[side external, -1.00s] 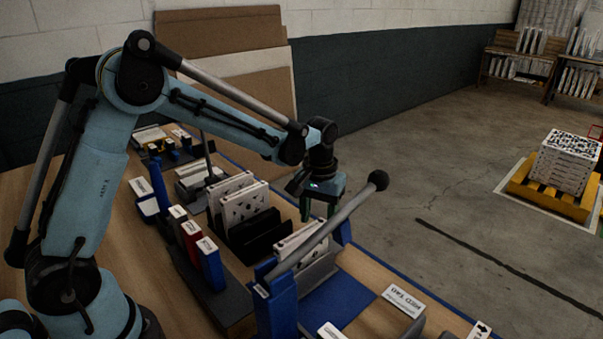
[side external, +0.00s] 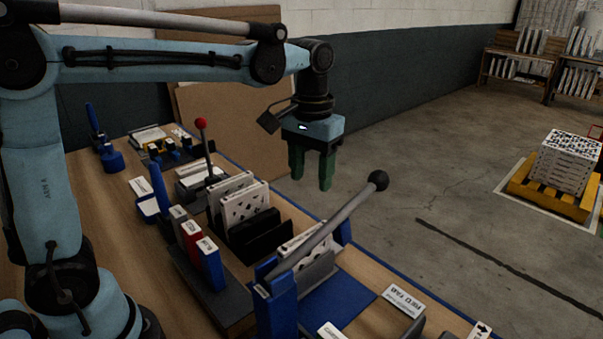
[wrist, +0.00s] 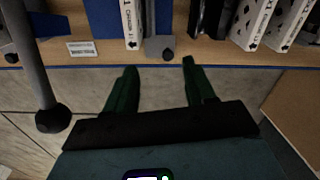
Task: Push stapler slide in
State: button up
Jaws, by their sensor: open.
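My gripper (side external: 311,182) hangs in the air with its green fingers pointing down, above and behind the bench's far edge. It is open and empty. In the wrist view, its fingers (wrist: 160,66) are apart, with floor between them. A blue press-like fixture (side external: 280,305) carries a long grey lever with a black ball (side external: 378,180). That ball also shows in the wrist view (wrist: 52,118), left of the fingers. No part is clearly readable as the stapler.
White patterned filters (side external: 243,204) stand in a black rack left of the lever. Blue and red boxes (side external: 192,240) stand nearer. A red-knobbed lever (side external: 201,123) rises farther back. A label (wrist: 82,48) lies on the bench.

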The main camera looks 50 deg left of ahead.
jog(key=s+d+r+m, duration=0.2)
jog(key=s, duration=0.3)
jog(key=w+a+f+n, duration=0.4)
jog(key=w+a+f, duration=0.15)
jog(key=w, duration=0.45)
notch_tip(320, 180, down, 12)
jog(key=shift+w+f, duration=0.1)
jog(key=shift+w, duration=0.05)
jog(key=d, duration=1)
jog(key=shift+f, duration=0.1)
jog(key=a, duration=1)
jog(key=shift+a+r, duration=0.15)
jog(key=shift+r, duration=0.05)
notch_tip(320, 180, up, 12)
jog(key=s+d+r+m, duration=0.2)
jog(key=s+r, duration=0.1)
jog(key=s, duration=0.2)
jog(key=s+d+r+m, duration=0.2)
jog(key=s+d, duration=0.1)
jog(key=s, duration=0.2)
jog(key=shift+s+d+r, duration=0.3)
jog(key=shift+s+r, duration=0.05)
jog(key=shift+r, duration=0.05)
